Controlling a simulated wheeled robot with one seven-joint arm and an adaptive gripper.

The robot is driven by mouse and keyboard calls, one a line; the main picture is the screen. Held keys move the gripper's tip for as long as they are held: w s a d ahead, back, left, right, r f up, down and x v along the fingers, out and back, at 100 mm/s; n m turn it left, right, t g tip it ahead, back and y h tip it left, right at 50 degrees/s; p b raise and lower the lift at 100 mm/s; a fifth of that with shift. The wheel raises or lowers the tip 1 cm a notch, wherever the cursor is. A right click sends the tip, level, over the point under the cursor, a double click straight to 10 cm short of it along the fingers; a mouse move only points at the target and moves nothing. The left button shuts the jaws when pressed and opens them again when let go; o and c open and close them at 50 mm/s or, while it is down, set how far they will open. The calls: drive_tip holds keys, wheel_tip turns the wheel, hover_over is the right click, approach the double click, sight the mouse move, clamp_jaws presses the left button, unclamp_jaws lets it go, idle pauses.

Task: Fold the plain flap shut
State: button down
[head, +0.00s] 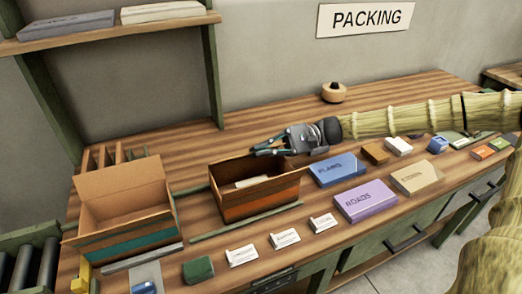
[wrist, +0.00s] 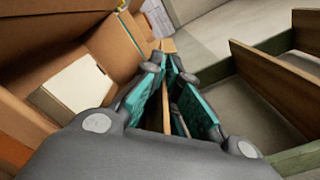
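The orange-striped cardboard box (head: 262,208) stands open in the middle of the bench, with a pale item (head: 252,181) inside. The box's brown walls (wrist: 105,45) and the white item (wrist: 75,84) also show in the wrist view. My gripper (head: 258,147) is at the box's far edge, pointing left. In the wrist view my gripper (wrist: 168,62) has its teal-padded fingers close together. A thin tan strip (wrist: 175,115) shows between them; it may be a flap's edge. I cannot tell whether they grip it. Which flap is plain is not clear.
A teal-striped open box (head: 125,215) stands at the left. Blue (head: 338,170), purple (head: 365,200) and tan (head: 416,178) packages lie at the right. White cards (head: 285,238) lie in front. Wooden dividers in a green-edged rack (wrist: 270,85) show in the wrist view.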

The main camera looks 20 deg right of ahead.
drive_tip(key=c, duration=1.7)
unclamp_jaws()
drive_tip(key=d, duration=1.2)
drive_tip(key=shift+w, duration=0.2)
